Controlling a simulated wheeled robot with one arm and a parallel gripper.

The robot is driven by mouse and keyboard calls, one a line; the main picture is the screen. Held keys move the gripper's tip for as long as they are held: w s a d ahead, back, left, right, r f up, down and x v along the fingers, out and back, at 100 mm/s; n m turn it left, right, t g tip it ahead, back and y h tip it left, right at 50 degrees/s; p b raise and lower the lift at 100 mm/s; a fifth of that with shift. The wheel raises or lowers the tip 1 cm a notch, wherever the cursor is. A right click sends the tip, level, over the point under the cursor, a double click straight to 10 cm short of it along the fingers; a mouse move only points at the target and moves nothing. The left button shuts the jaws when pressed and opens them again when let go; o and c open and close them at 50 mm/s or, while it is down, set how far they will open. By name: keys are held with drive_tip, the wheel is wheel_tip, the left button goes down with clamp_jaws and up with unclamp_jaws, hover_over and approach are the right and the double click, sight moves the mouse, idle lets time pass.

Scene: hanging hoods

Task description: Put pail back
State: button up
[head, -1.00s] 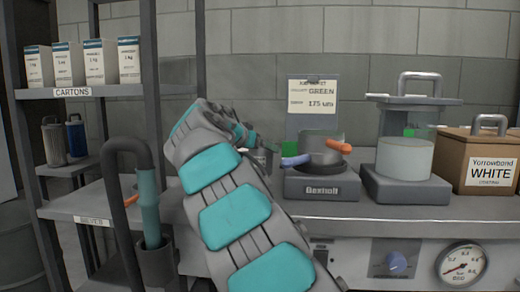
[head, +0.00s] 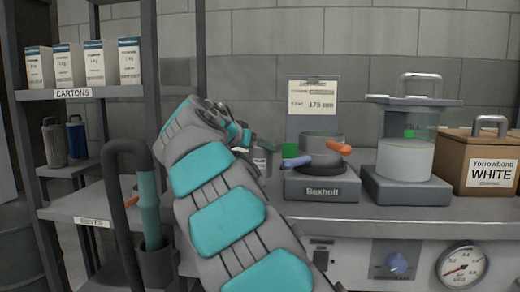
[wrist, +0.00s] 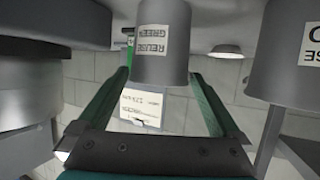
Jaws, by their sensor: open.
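A small grey pail (head: 262,160) with a white label stands on the bench, left of the Bexholt machine. In the wrist view, which is upside down, this pail (wrist: 162,55) reads "REUSE GREEN" and lies between or just past the fingertips. My gripper (wrist: 160,82) is open, its two green fingers apart on either side of the pail. I cannot tell whether they touch it. In the head view my gripper (head: 240,136) is mostly hidden by my arm, just left of the pail.
The Bexholt machine (head: 322,189) carries a pan with orange and blue handles. A second labelled grey container (wrist: 285,55) is close on the wrist view's right. A shelf rack (head: 110,91) stands left; a clear canister (head: 404,158) and WHITE box (head: 490,150) stand right.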

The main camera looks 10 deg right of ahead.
drive_tip(key=v, duration=0.9)
drive_tip(key=shift+s+a+r, duration=0.15)
drive_tip(key=shift+s+a, duration=0.05)
drive_tip(key=shift+s, duration=0.1)
drive_tip(key=shift+r, duration=0.1)
